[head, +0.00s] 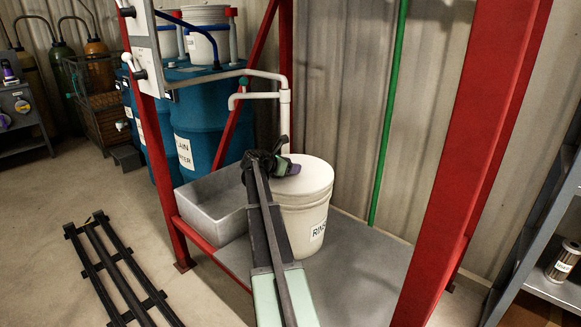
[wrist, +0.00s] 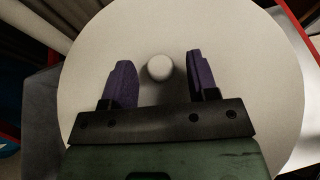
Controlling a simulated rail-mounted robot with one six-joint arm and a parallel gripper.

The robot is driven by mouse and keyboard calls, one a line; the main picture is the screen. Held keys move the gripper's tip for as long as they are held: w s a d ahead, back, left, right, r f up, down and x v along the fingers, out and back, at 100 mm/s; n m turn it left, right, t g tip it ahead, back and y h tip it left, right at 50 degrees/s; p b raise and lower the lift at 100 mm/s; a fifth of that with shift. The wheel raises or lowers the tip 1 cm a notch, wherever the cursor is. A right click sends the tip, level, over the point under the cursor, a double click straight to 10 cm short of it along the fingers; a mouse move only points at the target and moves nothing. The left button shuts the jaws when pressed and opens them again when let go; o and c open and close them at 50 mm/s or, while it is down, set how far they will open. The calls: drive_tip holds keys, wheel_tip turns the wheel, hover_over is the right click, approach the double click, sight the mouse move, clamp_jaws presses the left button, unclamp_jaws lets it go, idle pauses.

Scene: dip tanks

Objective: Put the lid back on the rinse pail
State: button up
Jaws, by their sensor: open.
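The white rinse pail (head: 302,226) stands on the grey platform, its label partly visible as "RIN". Its white round lid (head: 316,176) lies on top and looks level; in the wrist view the lid (wrist: 240,60) fills most of the picture. A round white knob (wrist: 159,67) stands near the lid's middle. My gripper (head: 288,166) is just above the lid, and its purple fingers (wrist: 158,63) are open on either side of the knob, with a gap on both sides. In the head view the knob is hidden behind my gripper.
A grey sink-like basin (head: 212,200) stands left of the pail, beside blue drums (head: 198,130). A white pipe (head: 284,115) comes down behind the pail. Red frame posts (head: 465,165) stand at both sides. The platform (head: 365,270) right of the pail is clear.

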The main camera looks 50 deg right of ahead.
drive_tip(key=shift+r+p, duration=0.3)
drive_tip(key=p+v, duration=0.1)
drive_tip(key=v, duration=0.2)
drive_tip(key=p+v, duration=0.2)
drive_tip(key=v, duration=0.2)
drive_tip(key=p+v, duration=0.1)
drive_tip(key=v, duration=0.3)
drive_tip(key=shift+s+r+p, duration=0.1)
drive_tip(key=shift+r+p, duration=0.2)
drive_tip(key=shift+r, duration=0.05)
drive_tip(key=shift+a, duration=0.45)
drive_tip(key=s+a+f+m+t+y, duration=0.1)
drive_tip(key=a+f+m+t+y, duration=0.15)
drive_tip(key=a, duration=1.05)
drive_tip(key=s+a+f+m+t+y, duration=0.1)
drive_tip(key=a+f+m+y, duration=0.25)
drive_tip(key=a, duration=0.85)
drive_tip(key=s+a+f+m+y, duration=0.1)
drive_tip(key=s+a+m+y, duration=0.1)
drive_tip(key=a, duration=0.7)
drive_tip(key=s+a+f+m+y, duration=0.2)
drive_tip(key=s+a+m, duration=0.2)
drive_tip(key=a, duration=0.6)
drive_tip(key=s+a+f+m+y, duration=0.1)
drive_tip(key=s+a+m+y, duration=0.2)
drive_tip(key=s+a, duration=0.3)
drive_tip(key=a, duration=0.3)
drive_tip(key=shift+s+a+f, duration=0.2)
drive_tip(key=shift+s+f, duration=0.1)
